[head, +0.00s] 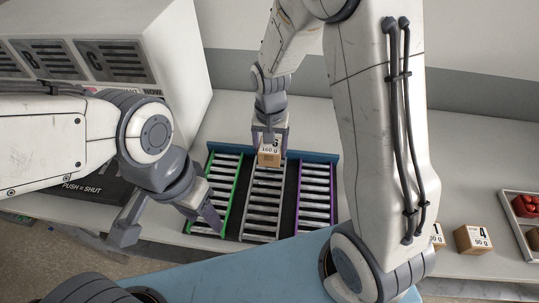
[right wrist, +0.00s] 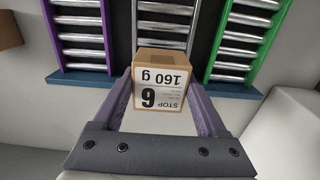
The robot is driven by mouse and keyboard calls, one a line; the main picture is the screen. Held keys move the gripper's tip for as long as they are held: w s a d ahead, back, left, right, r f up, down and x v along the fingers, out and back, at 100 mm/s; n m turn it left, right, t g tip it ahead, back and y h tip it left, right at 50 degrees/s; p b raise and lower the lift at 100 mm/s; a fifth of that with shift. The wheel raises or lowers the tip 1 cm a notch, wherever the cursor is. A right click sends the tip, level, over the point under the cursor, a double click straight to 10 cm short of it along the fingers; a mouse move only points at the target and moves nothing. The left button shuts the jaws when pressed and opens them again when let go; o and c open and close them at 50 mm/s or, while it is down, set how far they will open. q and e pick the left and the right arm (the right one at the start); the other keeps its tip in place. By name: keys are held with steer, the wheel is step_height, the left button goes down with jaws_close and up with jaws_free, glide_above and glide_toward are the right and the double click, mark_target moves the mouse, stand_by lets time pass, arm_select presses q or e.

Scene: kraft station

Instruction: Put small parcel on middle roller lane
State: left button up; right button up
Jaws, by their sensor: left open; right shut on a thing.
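The small parcel (head: 269,155) is a brown cardboard box with a white label. My right gripper (head: 270,138) is shut on it at the far end of the roller lanes. The middle roller lane (head: 263,205) has grey rails and lies between a green-railed lane (head: 220,190) and a purple-railed lane (head: 315,195). The parcel overlaps the middle lane's far end; I cannot tell whether it touches the rollers. My left gripper (head: 168,225) is open and empty, left of the lanes.
A blue strip (head: 322,156) edges the lanes' far end. A white cabinet with lettered slots (head: 175,50) stands at the back left. More parcels (head: 474,239) and a tray with red items (head: 506,205) are at the right. The counter behind the lanes is clear.

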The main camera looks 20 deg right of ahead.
mark_target(270, 158)
step_height(270, 158, down, 3)
steer(key=shift+a+f+p, duration=0.1)
steer(key=shift+p, duration=0.25)
steer(key=shift+f, duration=0.5)
steer(key=o, duration=1.4)
steer(key=shift+f, duration=0.15)
steer(key=shift+o, duration=0.2)
